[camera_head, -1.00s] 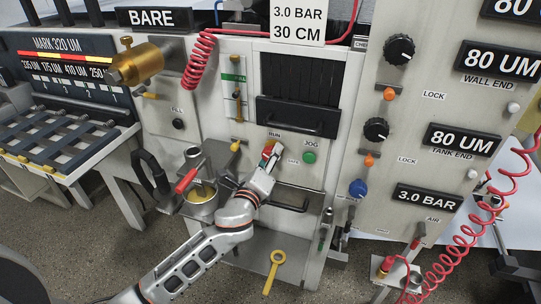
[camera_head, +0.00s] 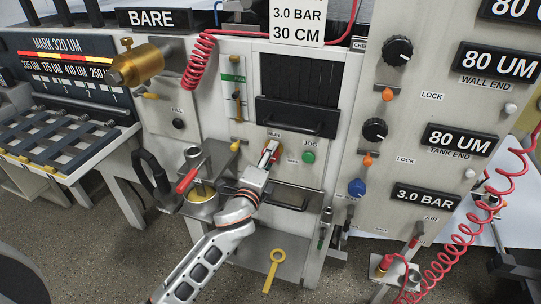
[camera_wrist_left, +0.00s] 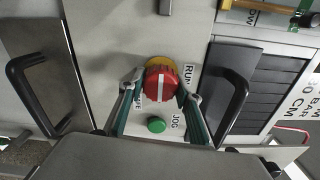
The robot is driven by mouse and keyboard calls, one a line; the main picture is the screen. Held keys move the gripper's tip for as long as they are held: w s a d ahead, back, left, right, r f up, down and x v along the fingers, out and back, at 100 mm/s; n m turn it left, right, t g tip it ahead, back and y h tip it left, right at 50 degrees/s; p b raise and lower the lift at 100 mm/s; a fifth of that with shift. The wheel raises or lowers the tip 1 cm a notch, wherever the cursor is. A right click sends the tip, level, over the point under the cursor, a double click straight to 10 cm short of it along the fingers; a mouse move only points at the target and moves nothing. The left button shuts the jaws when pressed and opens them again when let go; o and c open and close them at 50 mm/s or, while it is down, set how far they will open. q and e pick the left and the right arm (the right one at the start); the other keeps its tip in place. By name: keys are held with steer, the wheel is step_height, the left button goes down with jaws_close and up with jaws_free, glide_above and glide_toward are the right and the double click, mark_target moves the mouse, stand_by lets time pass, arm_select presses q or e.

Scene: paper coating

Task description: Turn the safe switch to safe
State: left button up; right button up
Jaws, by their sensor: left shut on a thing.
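The safe switch is a red knob (camera_wrist_left: 158,84) with a white stripe, set on a round yellow plate (camera_wrist_left: 158,62). In the wrist view the stripe runs roughly up and down the picture. The RUN label is to the right of the knob and the SAFE label is to its lower left. My left gripper (camera_wrist_left: 160,98) is shut on the knob, one teal-lined finger on each side. In the head view the knob (camera_head: 270,147) is partly hidden by my left gripper (camera_head: 267,155). My right gripper is not in view.
A green JOG button (camera_head: 308,157) sits close to the right of the switch. A black handle (camera_head: 296,131) is above it and another handle (camera_head: 288,206) is below. A cup (camera_head: 201,203) with a red-handled part is to the left.

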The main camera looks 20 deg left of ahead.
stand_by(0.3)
arm_select(q)
steer(key=o, duration=1.1)
steer(key=s, duration=1.2)
steer(key=shift+a, duration=0.2)
steer(key=s+f+n+g, duration=0.2)
steer(key=s+f+n, duration=0.3)
steer(key=s+f, duration=0.2)
steer(key=s+f+n+g+h, duration=0.1)
steer(key=s+f+n, duration=0.4)
steer(key=f, duration=0.5)
steer(key=s+f+n+g+h, duration=0.1)
steer(key=s+f+n+g, duration=0.3)
steer(key=s+f, duration=0.4)
steer(key=shift+s+a+f+n, duration=0.1)
steer(key=shift+s+f+n, duration=0.05)
steer(key=shift+f+n, duration=0.3)
steer(key=shift+s+a+f+n, duration=0.1)
steer(key=shift+s+f+n, duration=0.05)
steer(key=shift+f+n, duration=0.3)
